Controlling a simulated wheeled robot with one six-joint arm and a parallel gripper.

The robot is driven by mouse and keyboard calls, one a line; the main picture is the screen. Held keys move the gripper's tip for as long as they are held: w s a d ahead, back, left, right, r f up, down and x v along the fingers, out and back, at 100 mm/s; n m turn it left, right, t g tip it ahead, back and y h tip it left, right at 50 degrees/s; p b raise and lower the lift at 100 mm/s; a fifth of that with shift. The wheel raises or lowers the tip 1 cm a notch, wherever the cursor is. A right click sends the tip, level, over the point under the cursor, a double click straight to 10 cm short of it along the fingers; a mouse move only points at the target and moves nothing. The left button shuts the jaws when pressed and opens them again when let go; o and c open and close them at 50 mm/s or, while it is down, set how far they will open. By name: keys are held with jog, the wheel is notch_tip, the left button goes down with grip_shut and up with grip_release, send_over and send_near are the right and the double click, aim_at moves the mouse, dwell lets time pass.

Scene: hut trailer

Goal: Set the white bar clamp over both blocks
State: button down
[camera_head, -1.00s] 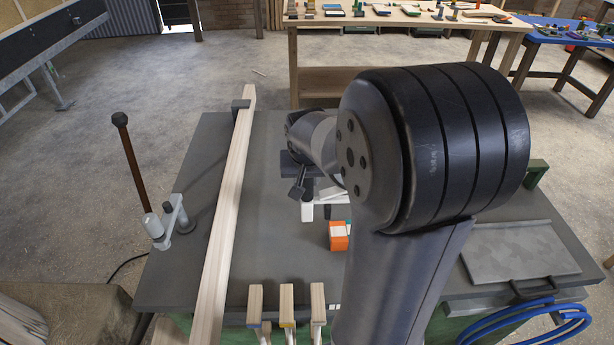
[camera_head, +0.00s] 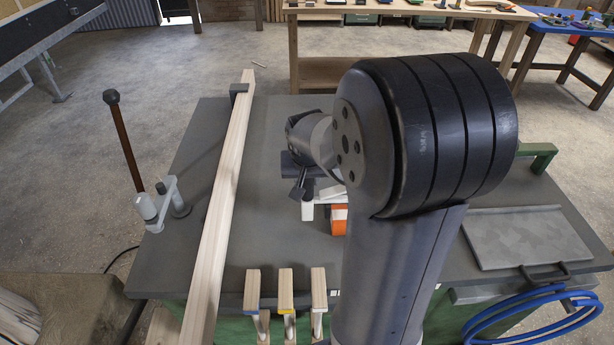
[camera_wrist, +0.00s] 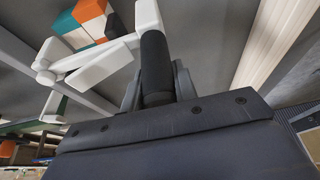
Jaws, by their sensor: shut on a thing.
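The white bar clamp (camera_wrist: 100,66) is held by my gripper (camera_wrist: 156,60), whose dark fingers are shut on it. In the head view, my gripper (camera_head: 303,186) is low over the bench, and a white end of the clamp (camera_head: 308,211) shows below it. The two blocks, coloured orange, teal and white, stand close together in the wrist view, an orange one (camera_wrist: 89,9) beside a teal one (camera_wrist: 66,24). The clamp looks right beside or above them; I cannot tell whether it spans both. In the head view the orange block (camera_head: 338,226) is partly hidden by clamp and arm.
A long pale plank (camera_head: 222,200) lies along the bench left of the blocks. A grey fixture with an upright rod (camera_head: 160,200) stands at the left edge. Several wooden pieces (camera_head: 286,280) stand at the front edge. A grey tray (camera_head: 525,238) lies at right.

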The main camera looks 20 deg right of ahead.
jog(key=shift+f+b, duration=1.55)
jog(key=shift+f, duration=0.5)
jog(key=c, duration=0.6)
grip_release()
jog(key=shift+o, duration=0.2)
jog(key=shift+r+p, duration=3.45)
jog(key=shift+r, duration=1.05)
jog(key=shift+f, duration=0.2)
notch_tip(320, 180, down, 9)
jog(key=b, duration=0.6)
jog(key=shift+r+b, duration=0.2)
jog(key=shift+b, duration=0.2)
jog(key=shift+r, duration=0.15)
